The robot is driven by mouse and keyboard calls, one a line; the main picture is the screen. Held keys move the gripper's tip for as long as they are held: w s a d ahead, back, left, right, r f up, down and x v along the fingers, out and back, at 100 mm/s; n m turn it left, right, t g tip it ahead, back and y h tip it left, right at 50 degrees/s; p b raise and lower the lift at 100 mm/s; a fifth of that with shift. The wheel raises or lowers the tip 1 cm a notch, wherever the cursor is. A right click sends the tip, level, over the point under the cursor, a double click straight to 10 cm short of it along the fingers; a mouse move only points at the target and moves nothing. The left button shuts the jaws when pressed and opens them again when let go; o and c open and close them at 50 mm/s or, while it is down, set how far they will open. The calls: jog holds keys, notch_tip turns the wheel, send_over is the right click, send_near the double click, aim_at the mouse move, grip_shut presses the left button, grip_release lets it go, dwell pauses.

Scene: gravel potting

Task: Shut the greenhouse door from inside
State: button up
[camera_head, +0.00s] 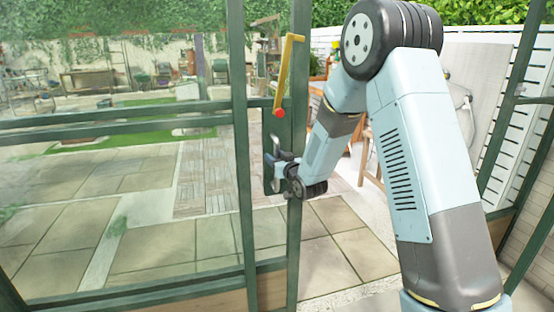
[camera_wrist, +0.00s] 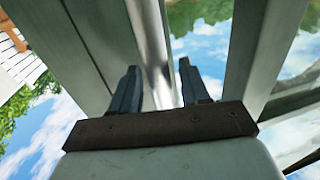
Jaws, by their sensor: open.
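The green-framed glass greenhouse door (camera_head: 298,225) appears as a narrow upright at the left of the doorway, seen at a steep angle. The doorway to its right is open to the paving outside. A yellow lever (camera_head: 286,75) with a red knob (camera_head: 280,112) is on this upright. My gripper (camera_head: 276,158) is at the upright, below the red knob. In the wrist view my gripper (camera_wrist: 157,82) has its two dark fingers apart, with a shiny metal bar (camera_wrist: 150,45) running between them. I cannot tell whether the fingers touch the bar.
A green post (camera_head: 243,150) and glazed panels with rails (camera_head: 120,110) stand at the left. Wooden furniture (camera_head: 366,160) is outside beyond the doorway, partly behind my arm. A green frame with a slatted wall (camera_head: 510,110) stands at the right. Paving (camera_head: 335,260) near the doorway is clear.

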jog(key=shift+c, duration=0.2)
grip_shut()
dwell(0.4)
